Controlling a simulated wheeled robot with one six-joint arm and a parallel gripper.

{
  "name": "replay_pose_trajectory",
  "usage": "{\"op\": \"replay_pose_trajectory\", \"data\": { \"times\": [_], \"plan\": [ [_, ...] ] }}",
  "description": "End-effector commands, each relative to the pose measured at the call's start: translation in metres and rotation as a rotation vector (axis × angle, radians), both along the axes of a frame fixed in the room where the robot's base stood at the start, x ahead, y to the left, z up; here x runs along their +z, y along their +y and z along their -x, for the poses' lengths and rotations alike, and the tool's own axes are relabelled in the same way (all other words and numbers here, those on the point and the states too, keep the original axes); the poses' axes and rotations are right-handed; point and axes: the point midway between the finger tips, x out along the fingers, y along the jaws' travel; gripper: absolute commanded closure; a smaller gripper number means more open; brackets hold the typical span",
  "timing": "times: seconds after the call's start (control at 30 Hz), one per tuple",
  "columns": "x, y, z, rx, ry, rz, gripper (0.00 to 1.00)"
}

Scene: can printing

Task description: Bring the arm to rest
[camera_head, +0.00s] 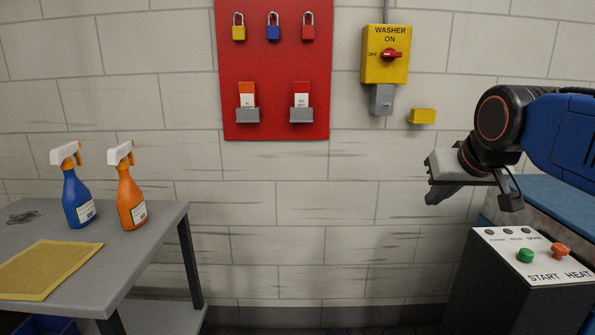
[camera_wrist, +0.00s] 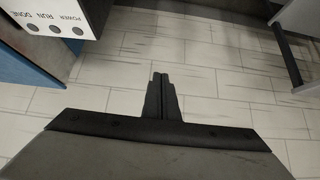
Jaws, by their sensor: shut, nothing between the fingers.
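My gripper (camera_head: 432,182) is at the right in the head view, in the air in front of the white block wall and above and left of the control box. Its black fingers (camera_wrist: 160,82) show in the wrist view, pressed together with nothing between them, over the tiled floor. My blue and black arm comes in from the right edge of the head view. The gripper touches nothing that I can see.
A control box (camera_head: 540,262) with a green START button (camera_head: 525,255) and a red HEAT knob (camera_head: 560,250) stands below the arm. A grey table (camera_head: 150,228) holds blue (camera_head: 78,200) and orange (camera_head: 131,202) spray bottles and a yellow cloth (camera_head: 48,268). The middle floor is free.

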Motion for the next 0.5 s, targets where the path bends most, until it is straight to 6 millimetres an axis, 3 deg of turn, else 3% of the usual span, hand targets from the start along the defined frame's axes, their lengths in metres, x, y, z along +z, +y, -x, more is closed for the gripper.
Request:
{"op": "replay_pose_trajectory", "data": {
  "times": [0.1, 0.3, 0.5],
  "plan": [
    [-0.061, -0.002, 0.047, 0.004, 0.086, 0.005, 1.0],
    [-0.153, -0.003, 0.119, 0.013, 0.215, 0.012, 1.0],
    [-0.209, -0.004, 0.164, 0.018, 0.295, 0.014, 1.0]
  ]
}}
